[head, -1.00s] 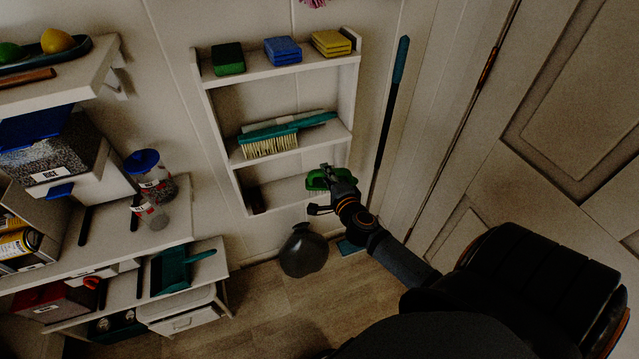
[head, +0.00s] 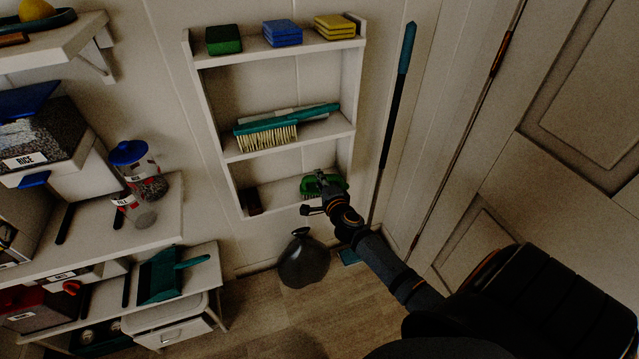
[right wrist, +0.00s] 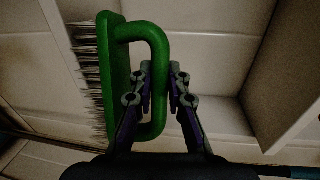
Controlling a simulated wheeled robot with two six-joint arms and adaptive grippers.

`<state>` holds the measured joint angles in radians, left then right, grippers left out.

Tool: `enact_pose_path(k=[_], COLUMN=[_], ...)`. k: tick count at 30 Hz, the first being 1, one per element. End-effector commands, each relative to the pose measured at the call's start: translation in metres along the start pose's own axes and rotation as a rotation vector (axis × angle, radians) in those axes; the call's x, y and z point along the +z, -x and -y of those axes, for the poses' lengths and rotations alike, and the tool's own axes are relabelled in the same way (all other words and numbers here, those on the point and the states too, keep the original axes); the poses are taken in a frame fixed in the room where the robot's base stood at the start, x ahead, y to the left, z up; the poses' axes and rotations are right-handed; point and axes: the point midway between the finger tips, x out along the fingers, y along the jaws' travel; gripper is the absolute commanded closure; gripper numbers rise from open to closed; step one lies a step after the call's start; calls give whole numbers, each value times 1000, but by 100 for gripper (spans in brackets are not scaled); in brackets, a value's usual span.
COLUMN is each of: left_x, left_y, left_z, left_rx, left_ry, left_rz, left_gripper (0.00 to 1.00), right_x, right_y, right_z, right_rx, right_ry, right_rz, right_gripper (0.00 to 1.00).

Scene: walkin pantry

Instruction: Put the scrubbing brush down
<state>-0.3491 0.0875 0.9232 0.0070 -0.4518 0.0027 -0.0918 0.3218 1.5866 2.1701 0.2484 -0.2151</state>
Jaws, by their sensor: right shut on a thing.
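The green scrubbing brush (head: 322,185) is at the right end of the lowest shelf (head: 277,200) of the white wall rack. In the right wrist view the brush (right wrist: 115,78) shows its green back, looped handle and pale bristles pointing left. My right gripper (head: 318,200) is in front of that shelf. Its fingers (right wrist: 162,88) are shut on the brush's handle in the right wrist view. Whether the brush touches the shelf board cannot be told. My left gripper is not in view.
The middle shelf holds a teal hand brush (head: 285,125). Green, blue and yellow sponges (head: 283,32) sit on top. A dark bag (head: 303,260) lies below; a teal-topped pole (head: 393,120) leans right.

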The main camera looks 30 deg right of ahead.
Motion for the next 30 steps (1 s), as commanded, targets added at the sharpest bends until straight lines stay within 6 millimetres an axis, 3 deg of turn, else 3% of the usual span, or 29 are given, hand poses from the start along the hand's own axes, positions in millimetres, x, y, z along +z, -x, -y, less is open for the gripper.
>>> enact_pose_path(k=[8, 9, 13, 23, 26, 30], left_x=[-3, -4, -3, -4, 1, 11], left_y=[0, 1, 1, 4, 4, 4], left_z=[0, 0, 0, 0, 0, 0], left_rx=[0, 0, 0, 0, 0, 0], left_ry=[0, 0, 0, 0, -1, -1], left_rz=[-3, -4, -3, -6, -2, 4], left_gripper=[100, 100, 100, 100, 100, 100], right_x=[0, 0, 0, 0, 0, 0], right_y=[0, 0, 0, 1, 14, 48], right_z=[-2, -1, -1, 3, 1, 0], right_rx=[0, 0, 0, 0, 3, 4], right_ry=[0, 0, 0, 0, 2, 4], right_rz=[0, 0, 0, 0, 0, 1], right_gripper=[100, 79, 62, 62, 62, 62])
